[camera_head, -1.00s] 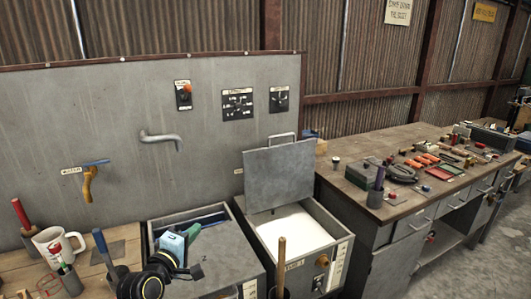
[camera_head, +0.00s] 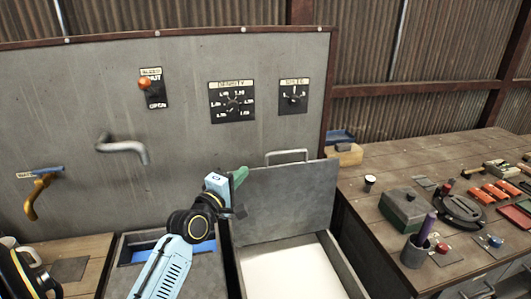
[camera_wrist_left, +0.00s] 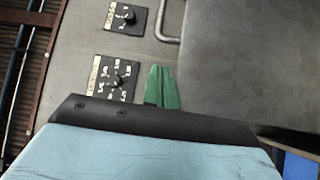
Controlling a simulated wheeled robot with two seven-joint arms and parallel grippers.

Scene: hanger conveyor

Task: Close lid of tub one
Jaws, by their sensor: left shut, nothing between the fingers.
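The grey metal lid (camera_head: 285,203) stands open, nearly upright, at the back of a tub (camera_head: 348,270) with white contents. A bar handle (camera_head: 287,156) is on the lid's top edge. My left gripper (camera_head: 239,176) has green fingers that are shut and empty, beside the lid's upper left corner; whether they touch it I cannot tell. In the left wrist view the shut fingers (camera_wrist_left: 163,86) point up the picture, with the lid (camera_wrist_left: 245,65) to their right and its handle (camera_wrist_left: 166,22) beyond. The tub's front and label are out of view. My right gripper is not seen.
A grey panel (camera_head: 75,110) with knobs and a pipe spout (camera_head: 125,146) stands behind. A second tub (camera_head: 120,252) with blue inside is to the left, partly behind my arm. A cluttered workbench (camera_head: 365,215) is close on the right.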

